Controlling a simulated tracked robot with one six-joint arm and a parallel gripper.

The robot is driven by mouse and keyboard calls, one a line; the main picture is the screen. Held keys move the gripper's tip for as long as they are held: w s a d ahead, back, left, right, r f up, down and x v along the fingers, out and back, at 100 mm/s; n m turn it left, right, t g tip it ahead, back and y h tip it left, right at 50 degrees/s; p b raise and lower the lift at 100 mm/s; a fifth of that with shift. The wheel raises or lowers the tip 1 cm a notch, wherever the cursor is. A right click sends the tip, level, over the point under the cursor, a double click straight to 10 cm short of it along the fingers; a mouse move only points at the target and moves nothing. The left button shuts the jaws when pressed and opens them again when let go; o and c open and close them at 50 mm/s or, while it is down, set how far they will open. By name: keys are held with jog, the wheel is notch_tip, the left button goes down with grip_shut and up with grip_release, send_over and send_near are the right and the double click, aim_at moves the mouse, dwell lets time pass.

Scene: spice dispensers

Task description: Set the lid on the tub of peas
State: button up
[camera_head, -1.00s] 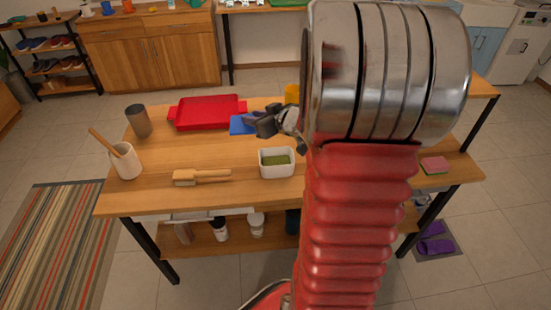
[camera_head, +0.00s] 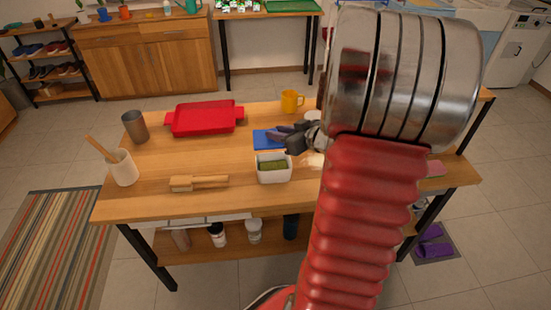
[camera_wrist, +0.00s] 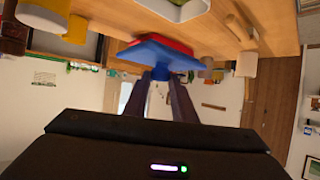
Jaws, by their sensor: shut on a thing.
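The white tub of peas (camera_head: 273,177) stands open on the wooden table, with green peas (camera_head: 272,165) inside. My gripper (camera_head: 287,139) is shut on the blue lid (camera_head: 265,138), which is held behind the tub's far rim in the head view. In the wrist view, my gripper's fingers (camera_wrist: 172,82) close on the grip of the lid (camera_wrist: 158,53). Part of the white tub (camera_wrist: 182,12) shows at the top edge there, apart from the lid. My arm hides part of the table to the right.
A red tray (camera_head: 205,119) lies behind left, and a yellow mug (camera_head: 291,102) stands behind. A wooden brush (camera_head: 198,183) lies left of the tub. A grey cup (camera_head: 135,127) and a white utensil pot (camera_head: 123,168) stand at the left. The table's front left is clear.

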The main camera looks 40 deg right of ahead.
jog(key=shift+f, duration=2.35)
jog(key=shift+f, duration=2.05)
jog(key=shift+f, duration=0.25)
jog(key=o, duration=1)
jog(key=shift+o, duration=0.2)
send_near(278, 144)
jog(key=f, duration=0.1)
jog(key=s+f, duration=0.1)
jog(key=f, duration=0.2)
jog(key=shift+s+d+f, duration=0.1)
jog(key=shift+s+d, duration=0.05)
jog(key=shift+d, duration=0.15)
